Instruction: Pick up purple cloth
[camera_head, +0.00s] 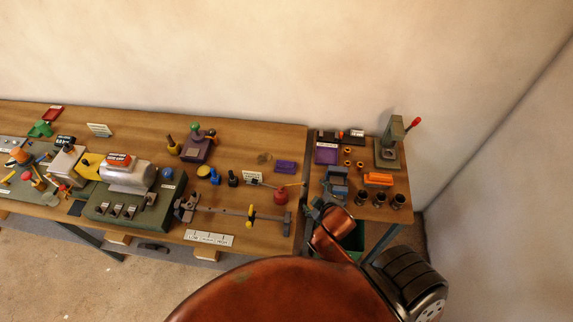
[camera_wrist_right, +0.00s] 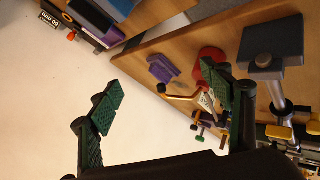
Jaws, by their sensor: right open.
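A small folded purple cloth (camera_head: 285,167) lies flat on the right part of the long wooden table, near its right end. In the right wrist view the purple cloth (camera_wrist_right: 162,68) shows beyond the fingers, in the gap between them and nearer the right finger. My right gripper (camera_wrist_right: 163,88) is open and empty, with green finger pads, and apart from the cloth. In the head view my right gripper (camera_head: 316,208) is small and partly hidden by my wrist, near the gap between the tables. My left gripper is in neither view.
A red round-based object (camera_head: 280,197) and a long metal bar tool (camera_head: 240,212) lie in front of the cloth. A smaller table holds a purple box (camera_head: 327,152), a blue vise (camera_head: 337,182) and a press (camera_head: 389,145). The table behind the cloth is clear.

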